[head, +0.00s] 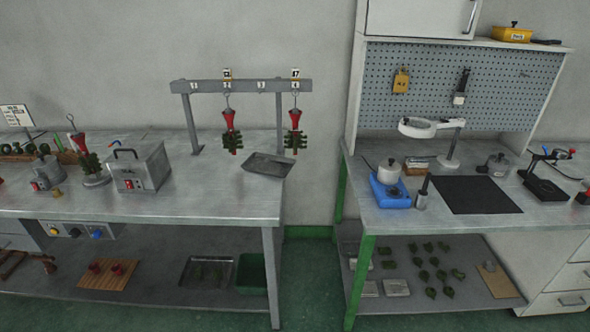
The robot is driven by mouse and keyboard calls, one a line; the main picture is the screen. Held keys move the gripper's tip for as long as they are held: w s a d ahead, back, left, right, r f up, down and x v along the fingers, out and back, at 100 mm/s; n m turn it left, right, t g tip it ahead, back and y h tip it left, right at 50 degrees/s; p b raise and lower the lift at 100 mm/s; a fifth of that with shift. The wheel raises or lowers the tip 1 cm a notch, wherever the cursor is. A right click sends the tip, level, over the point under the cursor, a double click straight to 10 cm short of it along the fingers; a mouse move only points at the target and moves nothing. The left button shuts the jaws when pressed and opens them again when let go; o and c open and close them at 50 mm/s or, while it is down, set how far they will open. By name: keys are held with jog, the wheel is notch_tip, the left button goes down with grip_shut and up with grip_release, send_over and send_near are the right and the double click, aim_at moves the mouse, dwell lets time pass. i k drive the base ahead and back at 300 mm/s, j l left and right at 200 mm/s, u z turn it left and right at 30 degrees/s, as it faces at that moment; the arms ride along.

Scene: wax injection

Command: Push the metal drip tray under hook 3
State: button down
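The metal drip tray (268,165) is a shallow dark grey rectangle, lying askew on the left bench (190,205) near its right end. It lies below the hook rack (240,87), roughly beneath the stretch from the third to the fourth label from the left. The third label (261,86) is small and hard to read; nothing hangs below it. Red-handled green wax trees hang under the second (229,130) and fourth (295,132) labels. The right tree hangs above the tray's right part. My gripper is not in view.
A metal box with a handle (138,167) stands left of the rack. Another wax tree (87,158) stands on a base further left. The bench in front of the tray is clear. A gap separates this bench from the right workbench (430,217).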

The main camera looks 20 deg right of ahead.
aim_at(273, 165)
jog(key=i+l, duration=0.2)
jog(key=i, duration=0.25)
jog(key=i+l, duration=0.15)
jog(key=i, duration=0.25)
jog(key=i+l, duration=0.2)
jog(key=i, duration=0.25)
